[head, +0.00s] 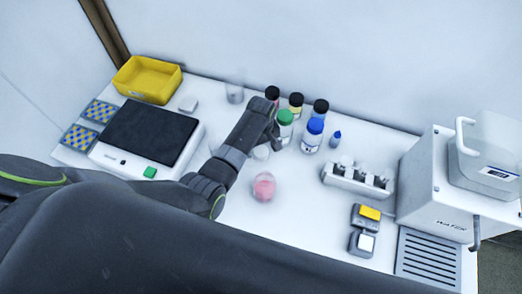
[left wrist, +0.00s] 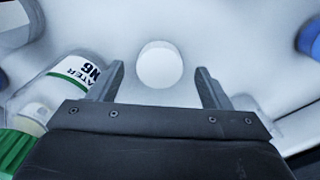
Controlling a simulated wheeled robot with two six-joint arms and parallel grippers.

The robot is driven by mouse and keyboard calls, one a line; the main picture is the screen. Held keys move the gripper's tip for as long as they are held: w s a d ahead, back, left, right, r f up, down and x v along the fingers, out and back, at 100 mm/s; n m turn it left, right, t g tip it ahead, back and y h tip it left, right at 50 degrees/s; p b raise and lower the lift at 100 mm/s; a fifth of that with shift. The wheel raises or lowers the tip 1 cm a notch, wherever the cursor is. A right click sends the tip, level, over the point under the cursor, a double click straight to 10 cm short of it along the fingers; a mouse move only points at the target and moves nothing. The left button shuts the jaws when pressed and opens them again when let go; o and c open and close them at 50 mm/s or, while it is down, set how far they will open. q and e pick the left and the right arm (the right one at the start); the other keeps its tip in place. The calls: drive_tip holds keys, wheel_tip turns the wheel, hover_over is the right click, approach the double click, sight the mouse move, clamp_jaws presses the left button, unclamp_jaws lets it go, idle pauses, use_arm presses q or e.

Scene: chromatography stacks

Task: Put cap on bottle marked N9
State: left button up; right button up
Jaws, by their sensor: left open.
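My left gripper (head: 274,138) is open and empty among the bottles at the back of the bench. In the left wrist view a round white disc, perhaps a cap (left wrist: 160,65), shows between the spread fingers, apart from both. In the head view a white round piece (head: 261,152) lies beside the gripper. A green-capped bottle (head: 284,128) stands behind the gripper. In the wrist view a bottle with a green band (left wrist: 82,70) is left of the fingers; its label shows an N and a digit I cannot read surely. My right gripper is out of view.
A round vessel with pink contents (head: 264,187) is nearer.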

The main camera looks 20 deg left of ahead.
sight(261, 151)
use_arm(q)
drive_tip(key=shift+f, duration=0.7)
drive_tip(key=c, duration=1)
drive_tip(key=shift+r, duration=0.1)
wheel_tip(261, 151, up, 10)
drive_tip(key=shift+f, duration=0.1)
